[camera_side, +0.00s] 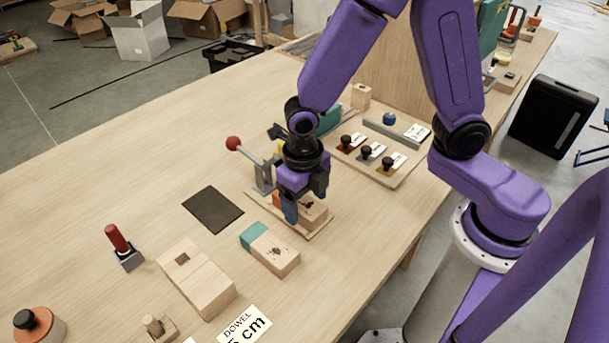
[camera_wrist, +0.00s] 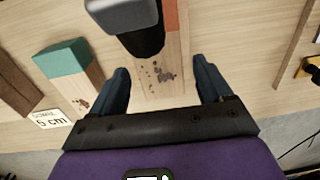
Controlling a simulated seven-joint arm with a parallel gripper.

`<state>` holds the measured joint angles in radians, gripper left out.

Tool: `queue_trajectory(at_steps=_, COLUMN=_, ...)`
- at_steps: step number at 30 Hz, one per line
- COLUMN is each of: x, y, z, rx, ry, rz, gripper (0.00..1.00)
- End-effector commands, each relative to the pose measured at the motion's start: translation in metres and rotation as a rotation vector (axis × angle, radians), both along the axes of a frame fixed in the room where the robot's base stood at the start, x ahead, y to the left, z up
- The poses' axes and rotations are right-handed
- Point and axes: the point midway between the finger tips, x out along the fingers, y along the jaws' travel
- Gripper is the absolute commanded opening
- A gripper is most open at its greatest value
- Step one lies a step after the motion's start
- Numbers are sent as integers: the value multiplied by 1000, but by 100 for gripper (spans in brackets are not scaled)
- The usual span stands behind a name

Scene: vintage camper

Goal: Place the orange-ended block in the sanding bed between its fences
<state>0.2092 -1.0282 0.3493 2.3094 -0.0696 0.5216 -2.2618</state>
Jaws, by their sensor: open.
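The orange-ended block (camera_side: 313,211) lies on a low wooden board (camera_side: 318,234) beside a grey toggle clamp (camera_side: 263,178) with a red knob. In the wrist view the block (camera_wrist: 165,82) shows pale wood with dark specks and an orange end at the top. My gripper (camera_side: 304,207) is low over it, jaws open. In the wrist view my gripper's fingers (camera_wrist: 161,88) stand on either side of the block with gaps. A grey-and-black rounded part (camera_wrist: 135,25) hides part of it. I cannot tell which fixture is the sanding bed; no fences are clear.
A teal-ended block (camera_side: 270,248) lies just in front of the board. A dark flat mat (camera_side: 213,209) lies to the left. A slotted wooden block (camera_side: 197,280) and a red-handled tool (camera_side: 120,245) are nearer. A panel with several knobs (camera_side: 395,171) is behind right.

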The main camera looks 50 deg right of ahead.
Motion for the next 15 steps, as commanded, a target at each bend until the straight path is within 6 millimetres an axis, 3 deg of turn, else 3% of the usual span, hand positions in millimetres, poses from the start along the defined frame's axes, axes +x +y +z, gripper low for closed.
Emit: queue_trajectory(at_steps=15, x=1, y=5, z=90, rx=5, ry=-4, rz=-1, gripper=79)
